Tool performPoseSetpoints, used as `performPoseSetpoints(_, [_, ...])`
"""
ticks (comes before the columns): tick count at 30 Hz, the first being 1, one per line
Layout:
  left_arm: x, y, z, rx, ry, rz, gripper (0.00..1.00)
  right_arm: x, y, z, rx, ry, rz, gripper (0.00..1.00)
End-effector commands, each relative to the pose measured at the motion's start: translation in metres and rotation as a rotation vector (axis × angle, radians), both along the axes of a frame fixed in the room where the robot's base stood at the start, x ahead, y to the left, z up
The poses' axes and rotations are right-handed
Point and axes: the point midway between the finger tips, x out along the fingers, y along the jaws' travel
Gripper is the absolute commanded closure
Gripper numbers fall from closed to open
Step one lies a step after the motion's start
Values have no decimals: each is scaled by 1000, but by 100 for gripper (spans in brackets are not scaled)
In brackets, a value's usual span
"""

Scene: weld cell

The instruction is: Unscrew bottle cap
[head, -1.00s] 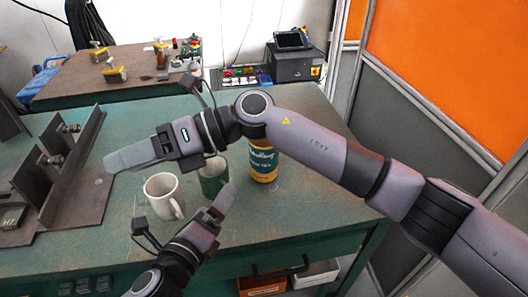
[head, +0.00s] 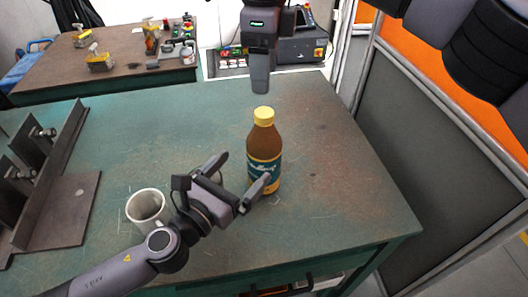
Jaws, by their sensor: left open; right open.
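The brown bottle (head: 262,147) with a blue-green label and a yellow cap (head: 264,116) stands upright on the green table, cap on. My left gripper (head: 238,176) is open at the bottle's lower left. One finger is left of the bottle and the other overlaps the front of its lower part; I cannot tell whether it touches. My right gripper (head: 260,88) hangs pointing down above the cap, apart from it, and is seen edge-on. It holds nothing that I can see.
A white mug (head: 147,206) stands left of my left gripper. The green mug is mostly or fully hidden behind that gripper. A steel fixture (head: 60,200) is at the table's left. The green table (head: 340,180) is clear right of the bottle.

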Motion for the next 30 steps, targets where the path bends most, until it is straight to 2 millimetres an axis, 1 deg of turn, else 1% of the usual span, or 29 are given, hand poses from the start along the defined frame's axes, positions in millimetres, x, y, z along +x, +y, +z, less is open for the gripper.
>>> performPoseSetpoints(9, [37, -25, 1, -3, -1, 1, 0, 0, 0, 0, 1, 1, 0, 40])
performPoseSetpoints(13, [48, -32, 1, -2, 0, 1, 0, 0, 0, 0, 2, 1, 0, 40])
performPoseSetpoints(18, [55, -37, 1, -2, 0, 1, 0, 0, 0, 0, 2, 2, 0, 40])
performPoseSetpoints(26, [56, -37, 0, -2, 2, 1, 0, 0, 0, 0, 2, 2, 0, 40])
performPoseSetpoints(27, [56, -37, 0, -2, 2, 1, 6, 0, 0, 0, 2, 2, 0, 40])
performPoseSetpoints(29, [56, -37, 0, -2, 2, 1, 26, 0, 0, 0, 2, 2, 0, 40])
performPoseSetpoints(30, [56, -37, 0, -2, 2, 1, 39, 0, 0, 0, 2, 2, 0, 40])
